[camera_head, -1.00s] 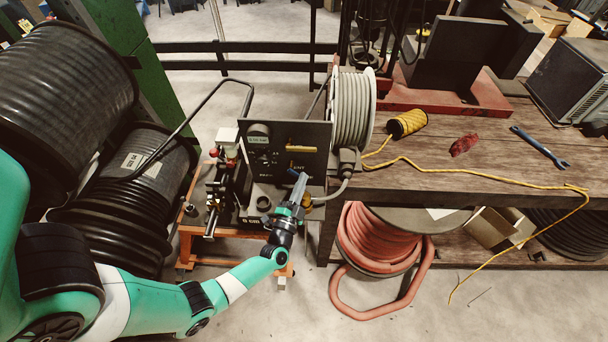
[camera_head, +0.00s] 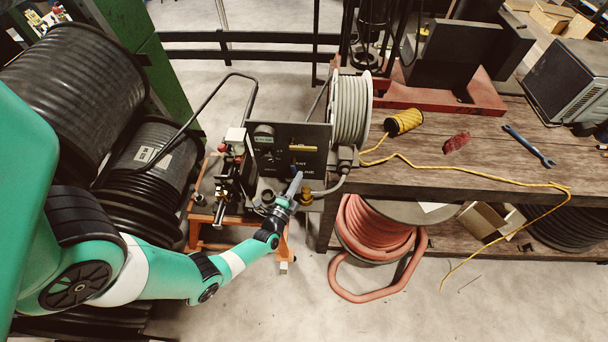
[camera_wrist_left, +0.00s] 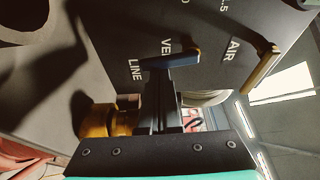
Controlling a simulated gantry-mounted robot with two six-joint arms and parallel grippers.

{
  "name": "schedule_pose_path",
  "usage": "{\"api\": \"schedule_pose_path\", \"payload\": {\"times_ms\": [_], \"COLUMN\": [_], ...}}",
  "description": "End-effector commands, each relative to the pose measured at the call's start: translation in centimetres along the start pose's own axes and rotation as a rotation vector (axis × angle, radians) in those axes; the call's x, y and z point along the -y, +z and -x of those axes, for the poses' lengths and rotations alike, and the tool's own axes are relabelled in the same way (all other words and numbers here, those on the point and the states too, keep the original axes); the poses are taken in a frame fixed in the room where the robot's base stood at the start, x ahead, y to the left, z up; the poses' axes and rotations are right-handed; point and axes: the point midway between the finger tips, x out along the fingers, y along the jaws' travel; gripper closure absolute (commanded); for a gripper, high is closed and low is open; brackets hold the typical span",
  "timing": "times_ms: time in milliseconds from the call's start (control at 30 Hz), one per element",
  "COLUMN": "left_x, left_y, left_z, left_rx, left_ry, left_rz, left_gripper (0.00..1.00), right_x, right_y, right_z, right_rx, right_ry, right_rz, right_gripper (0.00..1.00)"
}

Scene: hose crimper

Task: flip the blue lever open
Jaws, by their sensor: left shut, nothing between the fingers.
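The blue lever (camera_head: 294,168) is small on the lower part of the dark crimper panel (camera_head: 269,155). In the left wrist view the blue lever (camera_wrist_left: 180,59) lies across the panel beside the words LINE and VENT. My left gripper (camera_head: 298,177) is at the panel's lower right, its narrow fingers pointing up at the lever. In the wrist view its shut fingers (camera_wrist_left: 157,82) end right at the lever's underside, near its LINE end. They hold nothing. I cannot tell whether they touch the lever. My right gripper is not in view.
A yellow lever (camera_head: 303,149) sits above the blue one, by the word AIR. A brass fitting (camera_wrist_left: 108,119) is close beside my fingers. A grey hose reel (camera_head: 351,110) and the wooden bench (camera_head: 440,180) stand right of the panel. Black hose reels (camera_head: 70,90) crowd the left.

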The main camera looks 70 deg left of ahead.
Motion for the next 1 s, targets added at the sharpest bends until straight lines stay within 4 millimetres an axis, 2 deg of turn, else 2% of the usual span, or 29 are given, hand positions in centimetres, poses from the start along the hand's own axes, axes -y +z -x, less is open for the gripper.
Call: {"api": "schedule_pose_path", "payload": {"times_ms": [167,400,600,733,1000], "left_x": [0.1,0.1,0.1,0.0,0.0], "left_y": [-0.1,-0.2,-0.2,-0.1,0.0], "left_z": [2.3,7.7,10.7,11.4,11.5], "left_rx": [-0.003,-0.007,-0.006,-0.002,0.000], "left_ry": [0.003,0.005,0.002,0.002,0.001], "left_rz": [0.000,-0.001,-0.001,-0.002,-0.002], "left_gripper": [1.00,1.00,1.00,1.00,1.00], "right_x": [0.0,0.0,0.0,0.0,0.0], "right_y": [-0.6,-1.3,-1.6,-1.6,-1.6], "right_z": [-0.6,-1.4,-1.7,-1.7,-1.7], "right_rx": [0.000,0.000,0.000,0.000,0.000], "right_ry": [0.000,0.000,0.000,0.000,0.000], "right_rz": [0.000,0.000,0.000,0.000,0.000], "right_gripper": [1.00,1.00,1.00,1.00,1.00]}}
